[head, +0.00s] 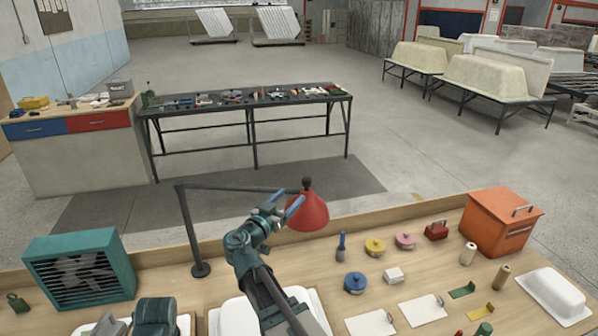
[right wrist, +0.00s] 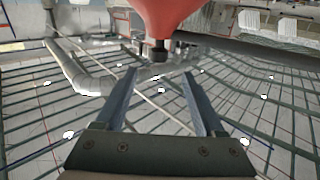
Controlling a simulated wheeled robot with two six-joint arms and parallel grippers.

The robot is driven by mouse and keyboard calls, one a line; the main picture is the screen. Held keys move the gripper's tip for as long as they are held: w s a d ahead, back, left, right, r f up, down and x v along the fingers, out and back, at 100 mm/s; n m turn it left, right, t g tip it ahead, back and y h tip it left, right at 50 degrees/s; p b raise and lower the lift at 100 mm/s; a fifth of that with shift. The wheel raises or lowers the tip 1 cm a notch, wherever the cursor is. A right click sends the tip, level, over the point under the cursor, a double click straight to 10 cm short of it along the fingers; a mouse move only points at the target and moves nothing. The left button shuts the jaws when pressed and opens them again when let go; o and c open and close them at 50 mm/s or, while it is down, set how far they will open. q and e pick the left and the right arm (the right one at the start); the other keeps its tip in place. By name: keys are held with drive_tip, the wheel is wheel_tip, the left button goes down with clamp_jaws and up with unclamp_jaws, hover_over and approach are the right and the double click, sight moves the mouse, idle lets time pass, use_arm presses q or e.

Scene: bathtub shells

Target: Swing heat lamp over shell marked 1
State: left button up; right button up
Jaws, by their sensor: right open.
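The heat lamp has a red cone shade (head: 308,212) with a dark knob on top. It hangs from a dark jointed arm (head: 232,188) on a post at the bench's back. My right gripper (head: 291,197) is open beside the lamp's left side. In the right wrist view the knob (right wrist: 158,52) lies just beyond the gap between the open fingers (right wrist: 158,74), with the red shade (right wrist: 168,14) behind it. White shells lie at the bottom left (head: 183,325), the bottom middle (head: 222,320) and the right (head: 553,297). No number is readable. My left gripper's fingers do not show.
A teal fan heater (head: 80,268) stands at the left of the bench. An orange box (head: 500,222), several tins such as the blue one (head: 355,282), a blue-handled tool (head: 341,247) and white sheets (head: 422,310) occupy the right. The bench's back edge is raised.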

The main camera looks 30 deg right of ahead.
drive_tip(key=x, duration=1.3)
drive_tip(key=shift+d, duration=0.4)
drive_tip(key=shift+c, duration=0.3)
clamp_jaws()
idle(0.6)
